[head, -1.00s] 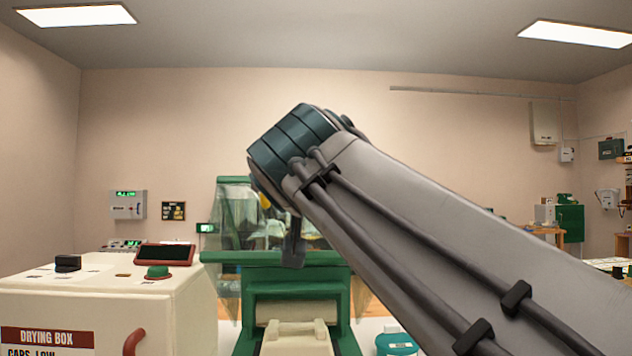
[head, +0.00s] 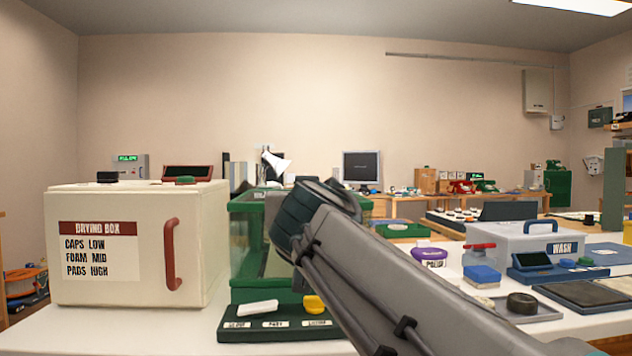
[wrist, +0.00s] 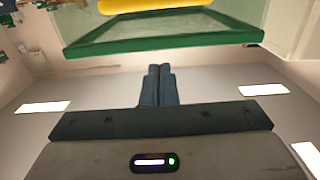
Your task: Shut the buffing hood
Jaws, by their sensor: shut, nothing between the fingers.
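The buffing hood (head: 244,245) is a clear-sided box with a green frame, standing right of the drying box in the head view. Its top green edge lies low, with no panel standing up above it. My arm covers its right part, so I cannot tell whether it is fully shut. In the wrist view a green-framed clear panel (wrist: 165,36) with a yellow thing behind it fills the top. My gripper (wrist: 158,70) is shut and empty, its fingertips just short of the green edge. In the head view the fingers are hidden behind my arm.
The drying box (head: 135,285) with a red handle stands close on the left. A green tray (head: 285,330) with a white block and a yellow piece lies in front. A purple-lidded tub (head: 429,254), a blue block and the wash unit (head: 535,245) stand on the right.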

